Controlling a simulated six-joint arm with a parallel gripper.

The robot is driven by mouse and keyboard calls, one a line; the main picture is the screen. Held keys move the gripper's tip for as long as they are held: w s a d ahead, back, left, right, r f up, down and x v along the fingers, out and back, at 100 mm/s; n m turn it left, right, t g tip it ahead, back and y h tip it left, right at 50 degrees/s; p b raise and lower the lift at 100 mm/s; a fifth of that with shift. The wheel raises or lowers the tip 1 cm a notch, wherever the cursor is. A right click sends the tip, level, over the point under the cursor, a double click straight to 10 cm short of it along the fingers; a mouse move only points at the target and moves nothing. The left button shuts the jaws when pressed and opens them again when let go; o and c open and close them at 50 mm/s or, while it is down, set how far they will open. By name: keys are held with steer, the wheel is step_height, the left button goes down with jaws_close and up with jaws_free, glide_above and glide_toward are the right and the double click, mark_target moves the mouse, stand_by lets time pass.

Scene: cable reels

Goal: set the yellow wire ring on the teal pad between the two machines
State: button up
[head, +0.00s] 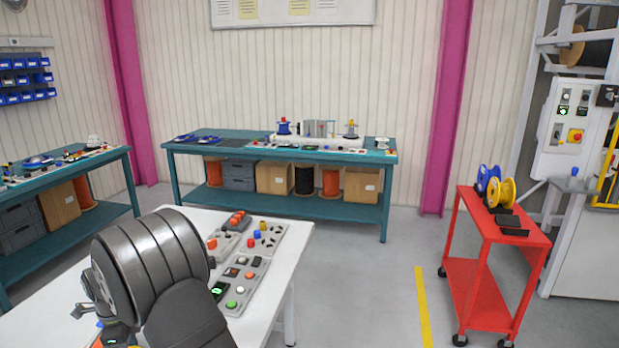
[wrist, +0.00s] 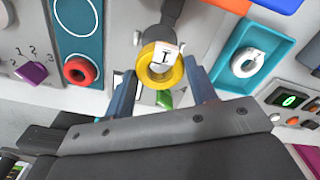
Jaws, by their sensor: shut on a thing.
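The yellow wire ring (wrist: 161,66) is in the upper middle of the wrist view, with a white tag marked "I" on its face. My gripper (wrist: 158,76) is shut on it, one blue finger on each side. A teal pad with a raised rim (wrist: 221,77) lies right of the ring and holds a white ring (wrist: 246,62). I cannot tell which teal surface is the pad named, nor which units are the two machines. The ring cannot be made out in the head view.
A purple knob (wrist: 32,72) on a grey unit is at left. A dark unit with a green display (wrist: 289,101) is at right. In the head view, control boxes (head: 240,285) crowd the white table (head: 285,262). A red cart (head: 500,232) stands apart at right.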

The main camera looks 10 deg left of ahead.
steer(key=shift+r, duration=0.3)
steer(key=s, duration=0.4)
steer(key=s+f, duration=0.1)
steer(key=s, duration=0.3)
steer(key=s+a+f, duration=0.1)
steer(key=s, duration=0.4)
steer(key=shift+f, duration=0.15)
steer(key=shift+s+f, duration=0.2)
steer(key=shift+s, duration=0.1)
steer(key=shift+f, duration=2.1)
steer(key=shift+f, duration=0.1)
